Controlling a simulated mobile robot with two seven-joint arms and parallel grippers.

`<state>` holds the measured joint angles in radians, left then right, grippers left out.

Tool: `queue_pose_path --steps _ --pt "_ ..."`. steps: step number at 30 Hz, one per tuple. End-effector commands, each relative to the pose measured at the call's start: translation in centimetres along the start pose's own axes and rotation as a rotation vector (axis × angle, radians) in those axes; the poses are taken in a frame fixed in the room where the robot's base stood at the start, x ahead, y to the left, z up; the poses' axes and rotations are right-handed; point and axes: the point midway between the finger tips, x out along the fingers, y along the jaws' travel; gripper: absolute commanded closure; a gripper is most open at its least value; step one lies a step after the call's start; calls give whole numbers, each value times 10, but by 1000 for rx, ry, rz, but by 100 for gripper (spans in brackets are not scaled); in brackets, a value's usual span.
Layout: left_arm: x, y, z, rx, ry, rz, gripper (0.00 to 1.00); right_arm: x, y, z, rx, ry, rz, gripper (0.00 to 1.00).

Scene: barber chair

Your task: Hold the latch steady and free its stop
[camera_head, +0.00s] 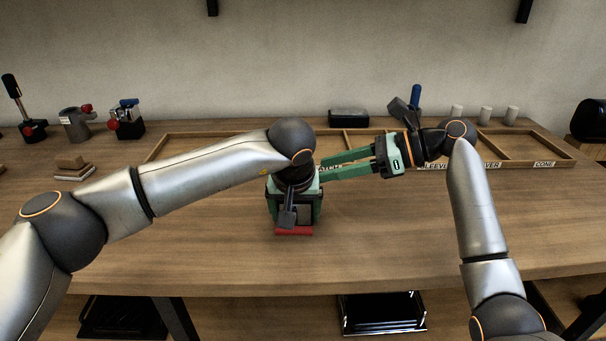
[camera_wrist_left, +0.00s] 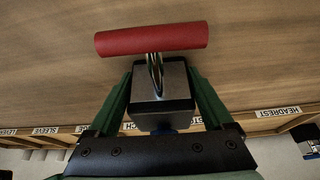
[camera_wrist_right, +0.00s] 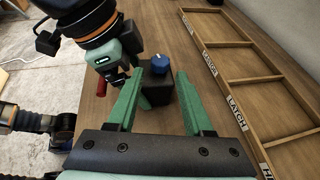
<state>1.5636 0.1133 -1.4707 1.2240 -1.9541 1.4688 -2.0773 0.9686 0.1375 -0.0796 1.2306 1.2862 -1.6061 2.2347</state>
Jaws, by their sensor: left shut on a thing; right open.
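The latch is a dark block with a grey face (camera_wrist_left: 160,82) and a red bar handle (camera_wrist_left: 150,39) on a metal shank. In the head view the red handle (camera_head: 294,231) shows below my left gripper (camera_head: 293,212), whose wrist hides most of the block. My left gripper (camera_wrist_left: 160,95) is shut on the block's sides, pointing down at the table. A blue knob (camera_wrist_right: 159,63), apparently the stop, sits on top of the dark block (camera_wrist_right: 156,86) in the right wrist view. My right gripper (camera_head: 322,167) is open and level, its fingers (camera_wrist_right: 155,85) pointing towards the knob, apparently empty.
A labelled wooden tray (camera_head: 540,139) with empty-looking compartments lies behind the grippers. A black box (camera_head: 348,118) and white cylinders (camera_head: 485,116) stand behind it. A lever (camera_head: 33,128) and other fixtures stand at back left. The front table is clear.

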Motion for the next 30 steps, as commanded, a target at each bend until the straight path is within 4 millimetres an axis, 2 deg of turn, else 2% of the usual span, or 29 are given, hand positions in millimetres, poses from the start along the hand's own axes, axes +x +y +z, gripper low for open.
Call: queue_pose_path --steps 3,9,14,22,30 --pt "0 0 0 -1 -1 -1 100 26 1 0 0 -1 4 49" --pt "0 0 0 -1 -1 -1 100 53 0 0 1 0 2 49" --pt "0 0 0 -1 -1 -1 100 63 0 0 -2 1 1 49" --pt "0 0 0 -1 -1 -1 100 64 0 0 -2 1 0 49" --pt "0 0 0 -1 -1 -1 100 63 0 0 -1 1 1 78"
